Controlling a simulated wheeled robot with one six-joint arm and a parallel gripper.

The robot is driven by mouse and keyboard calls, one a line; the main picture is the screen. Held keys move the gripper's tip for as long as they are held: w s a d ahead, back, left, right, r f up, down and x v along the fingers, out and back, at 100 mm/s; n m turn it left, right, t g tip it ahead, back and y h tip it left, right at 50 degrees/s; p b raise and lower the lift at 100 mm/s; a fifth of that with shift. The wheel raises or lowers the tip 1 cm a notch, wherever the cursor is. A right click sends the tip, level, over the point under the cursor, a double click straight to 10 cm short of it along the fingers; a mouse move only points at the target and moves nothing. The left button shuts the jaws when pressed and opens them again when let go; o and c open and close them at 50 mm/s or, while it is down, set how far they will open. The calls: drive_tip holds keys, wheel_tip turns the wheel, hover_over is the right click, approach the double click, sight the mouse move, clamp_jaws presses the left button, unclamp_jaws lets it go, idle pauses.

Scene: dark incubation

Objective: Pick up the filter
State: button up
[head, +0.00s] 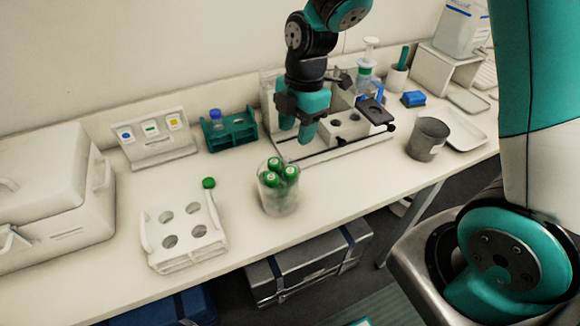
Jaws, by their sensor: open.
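I cannot tell for sure which object is the filter. A small round green piece (208,183) lies on the bench behind the white rack; it may be a cap or a filter. A clear beaker (279,205) holds several green-capped tubes (274,163). My gripper (297,128) points down, open, with nothing visible between its fingers. It is above and behind the beaker, in front of the white holed block (347,128). The gripper and arm hide part of the stand behind them.
A white rack with holes (185,251) stands front left, beside a large white box (50,200). A teal rack (230,136) holds a blue-capped tube. A grey cup (428,139) and white tray (470,138) are at right. Bare bench lies between rack and beaker.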

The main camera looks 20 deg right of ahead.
drive_tip(key=p, duration=0.1)
hover_over(291, 169)
drive_tip(key=f, duration=0.5)
drive_tip(key=shift+d+f, duration=0.3)
drive_tip(key=f+p, duration=0.2)
drive_tip(key=f, duration=0.1)
drive_tip(key=f+p, duration=0.1)
drive_tip(key=f, duration=0.1)
drive_tip(key=shift+a, duration=0.3)
drive_tip(key=shift+f, duration=0.15)
drive_tip(key=c, duration=0.7)
